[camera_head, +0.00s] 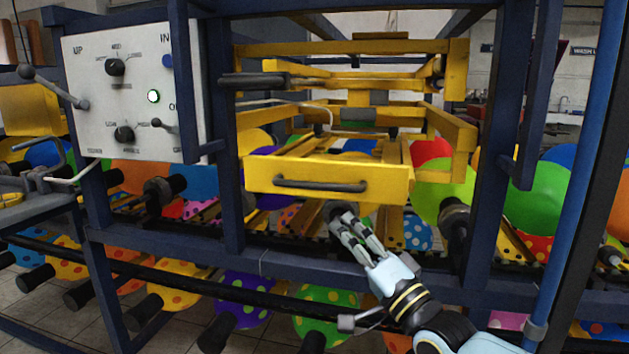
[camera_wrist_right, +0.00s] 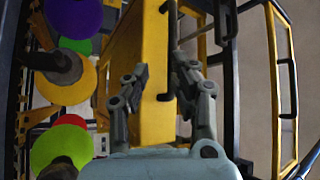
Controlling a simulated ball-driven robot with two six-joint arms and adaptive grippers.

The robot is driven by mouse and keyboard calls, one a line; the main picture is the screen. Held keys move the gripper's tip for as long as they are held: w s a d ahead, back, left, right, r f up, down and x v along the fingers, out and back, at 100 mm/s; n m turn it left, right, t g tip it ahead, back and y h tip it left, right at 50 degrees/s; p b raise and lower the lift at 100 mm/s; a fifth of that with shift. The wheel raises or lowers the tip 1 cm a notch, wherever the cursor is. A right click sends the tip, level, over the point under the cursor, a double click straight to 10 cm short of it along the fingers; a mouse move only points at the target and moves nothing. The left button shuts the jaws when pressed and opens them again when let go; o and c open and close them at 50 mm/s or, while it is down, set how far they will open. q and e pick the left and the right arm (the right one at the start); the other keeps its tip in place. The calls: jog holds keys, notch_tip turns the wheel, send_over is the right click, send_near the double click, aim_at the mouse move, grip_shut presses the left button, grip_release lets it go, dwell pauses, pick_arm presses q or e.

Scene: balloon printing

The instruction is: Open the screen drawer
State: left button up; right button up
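The screen drawer's yellow front panel (camera_head: 388,186) is in the middle of the head view, with yellow rails running back behind it into the blue frame. Its dark bar handle (camera_head: 320,184) lies across the front. In the right wrist view the panel (camera_wrist_right: 154,40) and handle (camera_wrist_right: 171,30) appear upright. My right gripper (camera_head: 345,218) is just below the panel in the head view. In the wrist view its fingers (camera_wrist_right: 160,72) are spread, with the handle's lower part showing between them; I cannot tell whether they touch it. It holds nothing. My left gripper is out of view.
Blue frame posts (camera_head: 497,160) stand on both sides of the drawer, and a blue crossbar (camera_head: 290,264) runs below. A control panel (camera_head: 133,92) with knobs is at left. Colored balloons, such as a green one (camera_head: 537,197), crowd around and beneath. Another yellow screen assembly (camera_head: 350,47) sits above.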

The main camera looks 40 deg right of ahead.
aim_at(314, 187)
jog(key=x, duration=0.3)
jog(key=r+x, duration=0.1)
jog(key=x, duration=0.3)
jog(key=r+p+x, duration=0.1)
jog(key=x, duration=0.3)
jog(key=shift+s+a, duration=0.15)
jog(key=shift+s, duration=0.05)
jog(key=shift+c, duration=0.2)
grip_shut()
